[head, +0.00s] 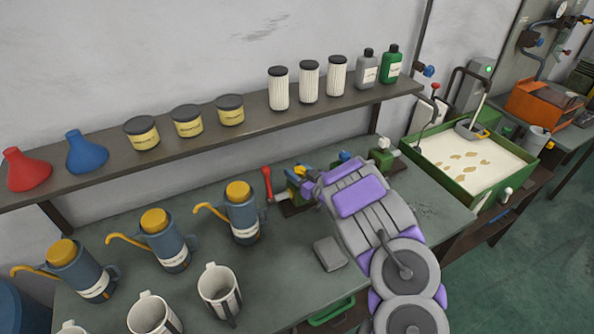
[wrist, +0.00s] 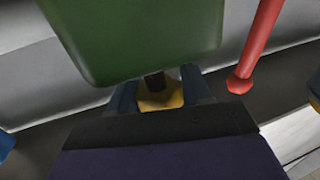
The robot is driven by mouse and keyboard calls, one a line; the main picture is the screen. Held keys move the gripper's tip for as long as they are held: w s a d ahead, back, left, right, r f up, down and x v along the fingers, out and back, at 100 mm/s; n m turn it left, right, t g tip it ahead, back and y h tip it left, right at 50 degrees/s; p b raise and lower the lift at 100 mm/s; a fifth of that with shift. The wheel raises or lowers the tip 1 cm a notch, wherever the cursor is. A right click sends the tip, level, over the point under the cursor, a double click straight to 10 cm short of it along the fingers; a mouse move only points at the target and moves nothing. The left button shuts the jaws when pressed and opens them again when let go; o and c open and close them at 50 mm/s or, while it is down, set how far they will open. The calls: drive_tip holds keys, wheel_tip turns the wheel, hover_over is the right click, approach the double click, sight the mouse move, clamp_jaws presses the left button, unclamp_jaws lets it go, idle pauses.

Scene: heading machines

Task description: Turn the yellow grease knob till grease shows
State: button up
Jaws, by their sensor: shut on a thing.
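The yellow grease knob (wrist: 160,98) shows in the wrist view below a green block (wrist: 135,35), on a short dark stem. My gripper (wrist: 158,92) has its fingers on both sides of the knob and is shut on it. In the head view my gripper (head: 304,180) reaches the small machine on the bench, and a bit of yellow (head: 298,170) shows there. Most of the knob is hidden by my gripper and arm. I cannot make out any grease.
A red lever (head: 267,184) stands just left of my gripper; it also shows in the wrist view (wrist: 255,45). Blue oil cans (head: 243,215) and mugs (head: 219,288) stand to the left. A grey block (head: 329,253) lies in front. A shelf (head: 190,140) with jars runs behind.

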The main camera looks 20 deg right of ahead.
drive_tip(key=shift+r+n+g+y+b, duration=0.1)
drive_tip(key=shift+n+g+y+b, duration=0.65)
drive_tip(key=shift+n+y, duration=0.65)
drive_tip(key=shift+r+n+g+y+b, duration=0.1)
drive_tip(key=shift+n+g+y+b, duration=0.35)
drive_tip(key=shift+n+g+y, duration=0.95)
drive_tip(key=shift+s+a+m+t+y, duration=0.1)
drive_tip(key=shift+m+t+y, duration=0.2)
drive_tip(key=shift+y, duration=0.3)
drive_tip(key=o, duration=0.7)
drive_tip(key=shift+o, duration=1.4)
drive_tip(key=shift+d+f, duration=0.15)
drive_tip(key=shift+d, duration=0.05)
drive_tip(key=p+v, duration=0.1)
drive_tip(key=v, duration=1.6)
drive_tip(key=shift+d+p, duration=0.25)
drive_tip(key=shift+p, duration=0.05)
drive_tip(key=shift+c, duration=0.2)
